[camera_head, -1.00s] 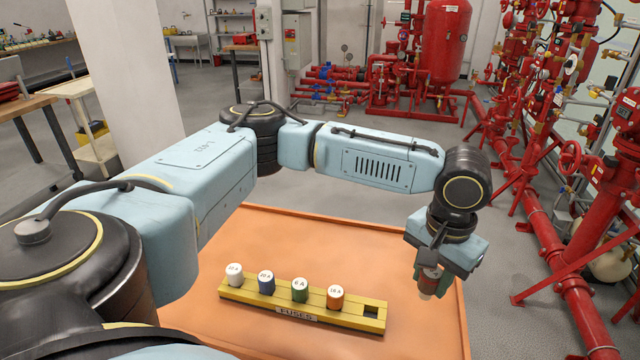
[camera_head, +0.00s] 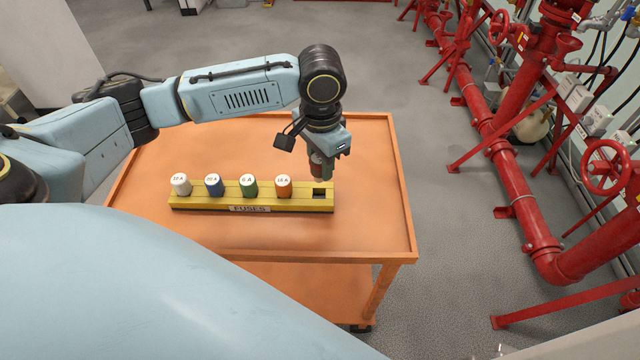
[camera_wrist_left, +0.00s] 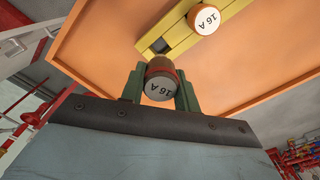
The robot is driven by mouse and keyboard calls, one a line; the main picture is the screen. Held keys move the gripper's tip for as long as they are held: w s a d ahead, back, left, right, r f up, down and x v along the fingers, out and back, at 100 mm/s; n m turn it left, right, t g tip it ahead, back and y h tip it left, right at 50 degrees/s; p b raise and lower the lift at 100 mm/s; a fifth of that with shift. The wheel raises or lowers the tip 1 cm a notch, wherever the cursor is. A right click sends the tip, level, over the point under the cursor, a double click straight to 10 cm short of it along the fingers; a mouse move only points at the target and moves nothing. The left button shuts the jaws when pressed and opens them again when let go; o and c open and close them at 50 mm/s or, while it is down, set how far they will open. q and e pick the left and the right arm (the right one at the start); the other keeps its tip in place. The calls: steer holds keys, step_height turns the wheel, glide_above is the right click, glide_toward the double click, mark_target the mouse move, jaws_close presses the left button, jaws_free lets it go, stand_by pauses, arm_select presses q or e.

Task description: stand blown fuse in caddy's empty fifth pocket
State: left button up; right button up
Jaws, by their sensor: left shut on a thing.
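The yellow fuse caddy (camera_head: 250,205) lies on the orange cart top. White, blue, green and orange fuses (camera_head: 283,187) stand in its pockets, and the fifth pocket (camera_head: 321,193) at the right end is empty. My left gripper (camera_head: 322,168) is shut on the blown fuse (camera_wrist_left: 160,84), which has a grey top marked 16 A and a brownish-red body. It holds the fuse just behind and above the empty pocket, apart from the caddy. In the left wrist view the green fingers grip it from both sides, and the empty pocket (camera_wrist_left: 160,45) shows beyond it. My right gripper is not in view.
The orange cart (camera_head: 375,200) has a raised rim and free room behind and in front of the caddy. Red pipes and valves (camera_head: 525,210) stand on the floor to the right, clear of the cart.

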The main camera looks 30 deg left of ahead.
mark_target(320, 184)
arm_select(q)
step_height(320, 184, down, 2)
steer(key=shift+f, duration=0.15)
step_height(320, 184, down, 4)
steer(key=shift+f+b, duration=0.25)
steer(key=shift+b, duration=0.45)
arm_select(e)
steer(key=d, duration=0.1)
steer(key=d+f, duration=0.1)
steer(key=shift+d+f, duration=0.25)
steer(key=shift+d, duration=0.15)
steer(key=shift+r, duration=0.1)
arm_select(q)
steer(key=o, duration=1)
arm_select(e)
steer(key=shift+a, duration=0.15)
